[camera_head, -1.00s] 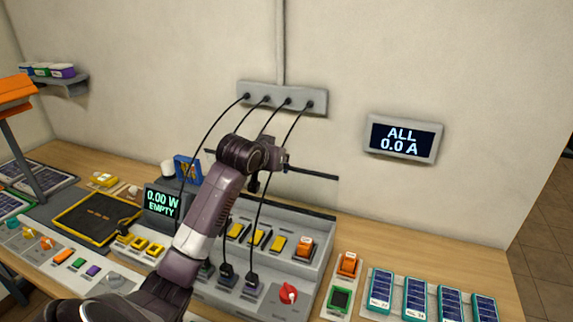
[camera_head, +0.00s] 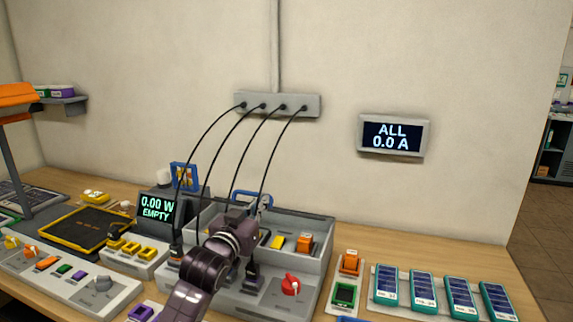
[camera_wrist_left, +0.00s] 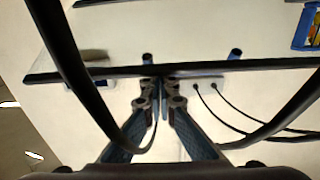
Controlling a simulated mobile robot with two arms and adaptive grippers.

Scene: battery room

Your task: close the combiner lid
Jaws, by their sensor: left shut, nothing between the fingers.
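The combiner is the grey box (camera_head: 322,262) on the bench, with a red knob (camera_head: 290,284), yellow switches (camera_head: 277,241) and black cables plugged in. A dark edge runs along its back. I cannot make out the lid panel or its angle clearly. A blue handle-like bar (camera_head: 240,194) shows above the back of the box. My left gripper (camera_head: 264,202) is over the box, beside that bar; my arm hides the box's middle. In the left wrist view the fingers (camera_wrist_left: 161,84) are shut and empty, close to a long dark edge (camera_wrist_left: 200,71). My right gripper is out of view.
Black cables hang from the wall socket strip (camera_head: 277,104) down past my arm. The meter (camera_head: 157,209) and yellow-framed pad (camera_head: 87,228) are at left. Small blue panels (camera_head: 423,289) lie at right. A wall display (camera_head: 392,136) reads ALL 0.0 A.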

